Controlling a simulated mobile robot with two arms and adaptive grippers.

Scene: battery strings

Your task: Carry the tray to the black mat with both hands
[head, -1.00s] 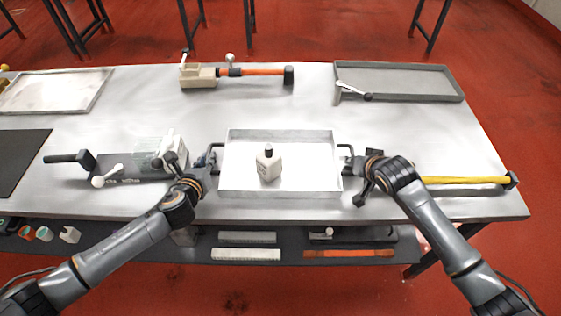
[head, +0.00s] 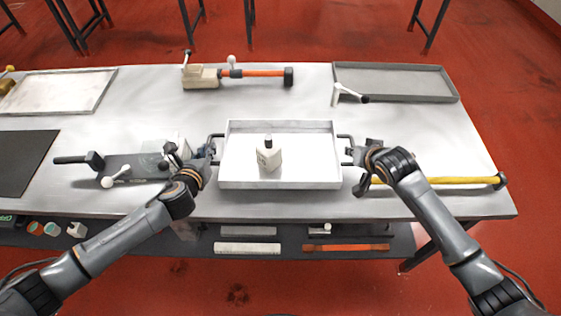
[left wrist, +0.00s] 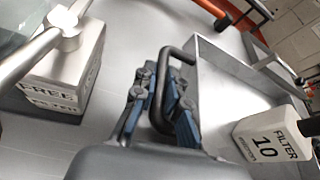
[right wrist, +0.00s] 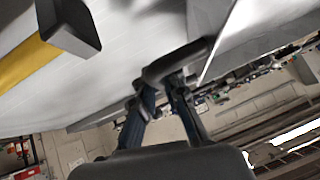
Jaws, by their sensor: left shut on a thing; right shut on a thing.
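The white tray (head: 230,184) is in the middle of the head view, roughly level, with a dark handle at each side. A white bottle-shaped block with a dark cap (head: 268,158) stands upright in it; the left wrist view shows its label "FILTER 10" (left wrist: 272,140). My left gripper (head: 211,152) is shut on the tray's left handle (left wrist: 163,85). My right gripper (head: 355,153) is shut on the right handle (right wrist: 180,62). The black mat (head: 22,160) lies at the table's left end, partly cut off, and its visible part is bare.
On the steel table (head: 300,105), a lever fixture (head: 125,168) lies between mat and tray, partly behind my left arm. An orange-handled tool (head: 250,74) and a grey tray (head: 395,80) are at the back. A yellow bar (head: 455,181) lies at right. Another tray (head: 60,90) is back left.

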